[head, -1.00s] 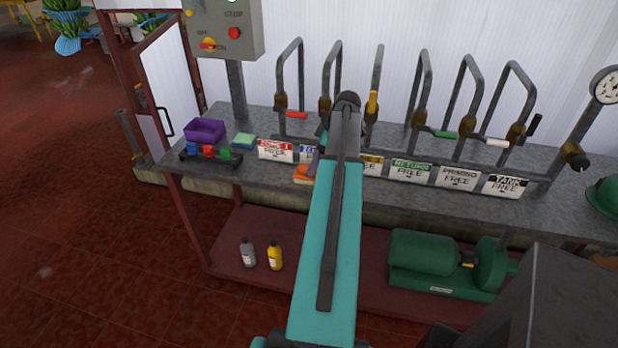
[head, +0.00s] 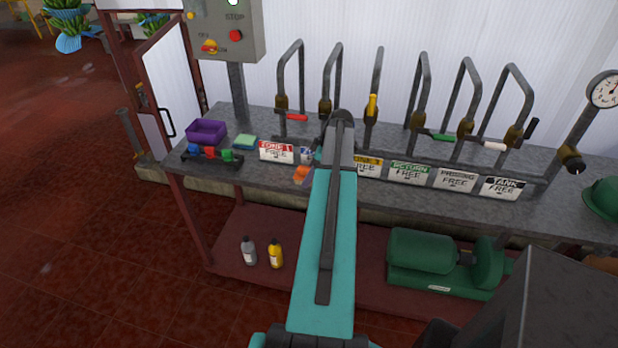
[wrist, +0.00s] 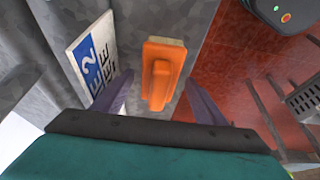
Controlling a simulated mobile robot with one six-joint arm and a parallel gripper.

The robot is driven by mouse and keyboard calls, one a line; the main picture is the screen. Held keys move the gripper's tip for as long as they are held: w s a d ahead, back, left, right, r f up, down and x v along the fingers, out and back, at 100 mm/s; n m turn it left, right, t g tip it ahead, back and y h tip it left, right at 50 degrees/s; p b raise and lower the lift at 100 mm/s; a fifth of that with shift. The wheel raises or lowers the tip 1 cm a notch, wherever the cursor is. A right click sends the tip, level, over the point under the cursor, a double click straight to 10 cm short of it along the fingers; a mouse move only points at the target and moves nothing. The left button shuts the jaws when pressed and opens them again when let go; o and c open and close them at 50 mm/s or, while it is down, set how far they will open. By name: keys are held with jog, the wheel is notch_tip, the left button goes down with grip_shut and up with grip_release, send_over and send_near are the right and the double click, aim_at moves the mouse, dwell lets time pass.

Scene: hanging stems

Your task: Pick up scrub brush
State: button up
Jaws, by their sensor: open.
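The scrub brush (wrist: 160,75) is orange with a raised handle. In the wrist view it lies near the edge of the grey bench, ahead of and between my finger tips. In the head view only a small orange part of the brush (head: 301,173) shows beside my arm at the bench's front edge; the rest is hidden. My gripper (wrist: 158,98) is open, with one purple-grey finger on each side of the brush's near end. I cannot tell how far above it the fingers are. In the head view my arm mostly hides the gripper.
A ZONE 2 sign (wrist: 92,55) stands close to the left finger. Several pipes with valves rise from the bench (head: 400,195). A purple bin (head: 206,132), a green sponge (head: 245,141) and a rack of coloured items (head: 210,156) sit left.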

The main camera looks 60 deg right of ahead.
aim_at(309, 168)
jog(key=shift+c, duration=0.2)
dwell(0.4)
jog(key=c, duration=1.2)
jog(key=shift+o, duration=0.2)
jog(key=shift+r+b, duration=1.1)
jog(key=shift+r, duration=0.5)
jog(key=s+a+r+b, duration=0.1)
jog(key=s+a+b, duration=0.1)
jog(key=s, duration=0.5)
jog(key=s+a+b, duration=0.3)
jog(key=s+a, duration=0.2)
jog(key=s, duration=0.2)
jog(key=shift+s+r, duration=0.25)
jog(key=shift+r, duration=0.1)
jog(key=shift+d, duration=0.1)
